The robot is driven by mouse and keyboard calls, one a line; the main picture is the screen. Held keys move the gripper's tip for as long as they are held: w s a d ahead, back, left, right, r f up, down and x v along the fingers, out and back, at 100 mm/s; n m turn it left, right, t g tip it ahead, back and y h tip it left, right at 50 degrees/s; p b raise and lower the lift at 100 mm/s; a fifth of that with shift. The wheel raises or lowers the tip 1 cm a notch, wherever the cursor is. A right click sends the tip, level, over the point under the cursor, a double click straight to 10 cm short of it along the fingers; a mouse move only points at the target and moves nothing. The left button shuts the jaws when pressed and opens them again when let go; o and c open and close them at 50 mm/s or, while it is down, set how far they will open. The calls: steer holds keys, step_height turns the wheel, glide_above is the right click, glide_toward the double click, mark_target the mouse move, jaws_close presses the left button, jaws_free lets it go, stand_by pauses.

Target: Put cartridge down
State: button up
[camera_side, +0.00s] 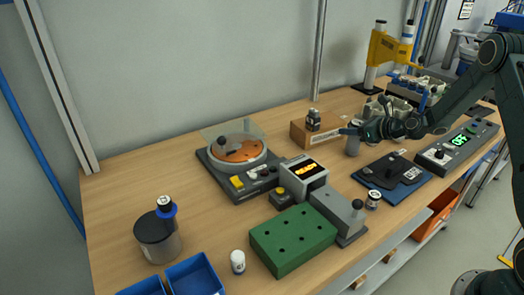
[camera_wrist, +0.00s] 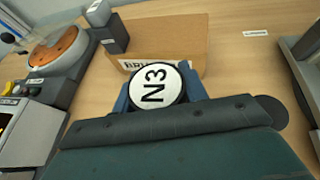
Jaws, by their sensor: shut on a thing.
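The cartridge is a grey cylinder (camera_side: 353,146) in the side view, and its round white top marked N3 shows in the wrist view (camera_wrist: 155,87). My gripper (camera_side: 350,132) is shut on it, with blue fingers on both sides of the top in the wrist view (camera_wrist: 157,92). The cartridge looks upright, just right of a brown box (camera_side: 309,134). The box also shows behind it in the wrist view (camera_wrist: 190,37). I cannot tell whether the cartridge's bottom touches the table, as its lower part is hidden in the wrist view.
A turntable unit (camera_side: 238,178), a display unit (camera_side: 303,173) and a green block with holes (camera_side: 268,252) are to the left. A display box (camera_side: 458,144) is at right.

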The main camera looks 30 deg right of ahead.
steer(key=shift+r, duration=0.2)
step_height(320, 180, up, 20)
steer(key=shift+f, duration=0.15)
stand_by(0.6)
stand_by(0.5)
steer(key=w+a+n+g+y, duration=0.15)
steer(key=w+a, duration=0.35)
steer(key=a, duration=0.7)
steer(key=w+a+n+g+y, duration=0.1)
steer(key=w+a+n+y, duration=0.25)
steer(key=a, duration=0.75)
steer(key=s+a+n+g+y, duration=0.1)
steer(key=a+n+g+y, duration=0.25)
steer(key=a, duration=2.55)
step_height(320, 180, down, 16)
steer(key=shift+s+r, duration=0.15)
steer(key=shift+r, duration=0.1)
steer(key=shift+a+f+n, duration=0.1)
steer(key=shift+n, duration=0.15)
